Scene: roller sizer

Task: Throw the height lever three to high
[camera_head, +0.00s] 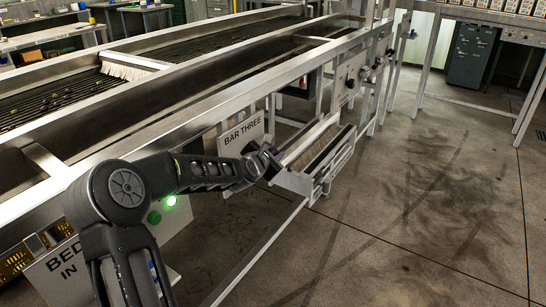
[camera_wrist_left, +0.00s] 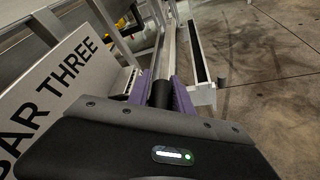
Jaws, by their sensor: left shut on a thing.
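The plate marked BAR THREE (camera_head: 243,134) hangs below the machine's near rail, and it also shows large at the left of the wrist view (camera_wrist_left: 58,84). My left gripper (camera_head: 272,154) is just right of this plate. In the wrist view its purple fingers (camera_wrist_left: 161,94) are shut on the black grip of the height lever (camera_wrist_left: 160,93), which stands between them. In the head view the arm and gripper hide most of the lever. My right gripper is in neither view.
The roller bed (camera_head: 55,98) and its steel side rail (camera_head: 200,112) run diagonally beside my arm. A tray-like chute (camera_head: 318,155) juts out just right of the gripper. A green lit button (camera_head: 171,200) sits near my forearm. The floor at right is clear.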

